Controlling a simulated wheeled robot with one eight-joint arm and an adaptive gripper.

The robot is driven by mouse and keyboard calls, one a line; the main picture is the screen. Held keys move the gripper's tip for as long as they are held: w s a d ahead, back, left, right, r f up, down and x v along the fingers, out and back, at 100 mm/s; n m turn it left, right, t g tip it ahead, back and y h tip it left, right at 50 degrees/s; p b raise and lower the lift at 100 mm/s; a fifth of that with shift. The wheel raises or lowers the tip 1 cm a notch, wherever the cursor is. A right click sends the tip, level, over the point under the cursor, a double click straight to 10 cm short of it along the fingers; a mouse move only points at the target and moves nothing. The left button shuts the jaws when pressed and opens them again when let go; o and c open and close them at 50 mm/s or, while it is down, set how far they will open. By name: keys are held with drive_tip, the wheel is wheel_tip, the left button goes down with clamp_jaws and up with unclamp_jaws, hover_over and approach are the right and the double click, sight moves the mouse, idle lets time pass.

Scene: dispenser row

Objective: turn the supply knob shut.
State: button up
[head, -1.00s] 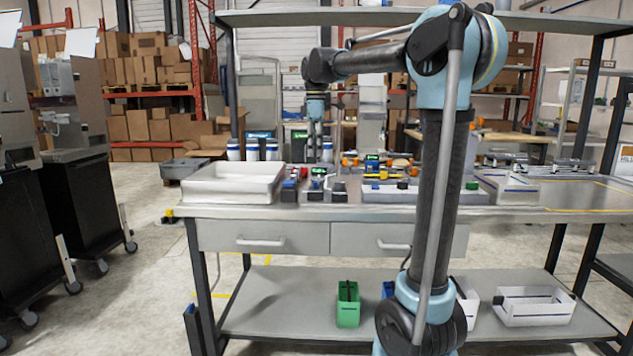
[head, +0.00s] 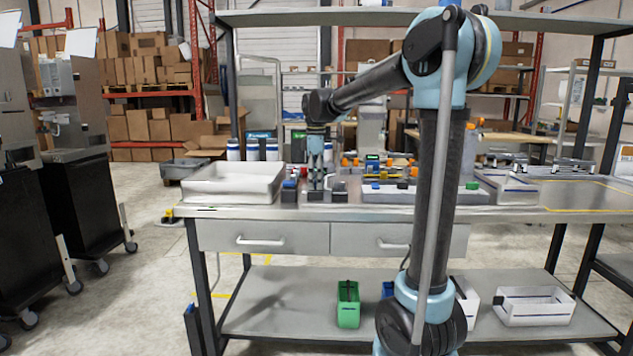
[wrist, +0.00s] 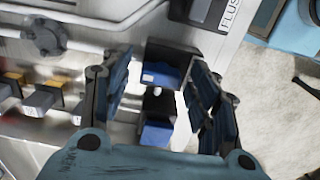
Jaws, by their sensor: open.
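My gripper (head: 316,186) points straight down over the left part of the bench's device row in the head view. In the wrist view my gripper (wrist: 160,80) is open, its two dark blue fingers spread apart. Between and just beyond the fingers are a dark block with a blue face (wrist: 166,74) and a smaller blue block with a black top (wrist: 157,122). A round grey fitting (wrist: 43,36) sits on a pipe at the upper left of the wrist view, clear of the fingers. I cannot tell which part is the supply knob; contact is not visible.
A white tray (head: 233,185) stands left of the gripper on the bench. Several small blocks with orange parts (wrist: 40,98) lie left in the wrist view. A dark block beside a "FLUS" label (wrist: 203,12) is at the top. A green bin (head: 348,306) stands on the lower shelf.

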drive_tip(key=c, duration=1.1)
drive_tip(key=shift+o, duration=0.2)
drive_tip(key=m, duration=0.9)
drive_tip(key=shift+w+r, duration=0.1)
drive_tip(key=m, duration=0.4)
drive_tip(key=shift+m, duration=2.5)
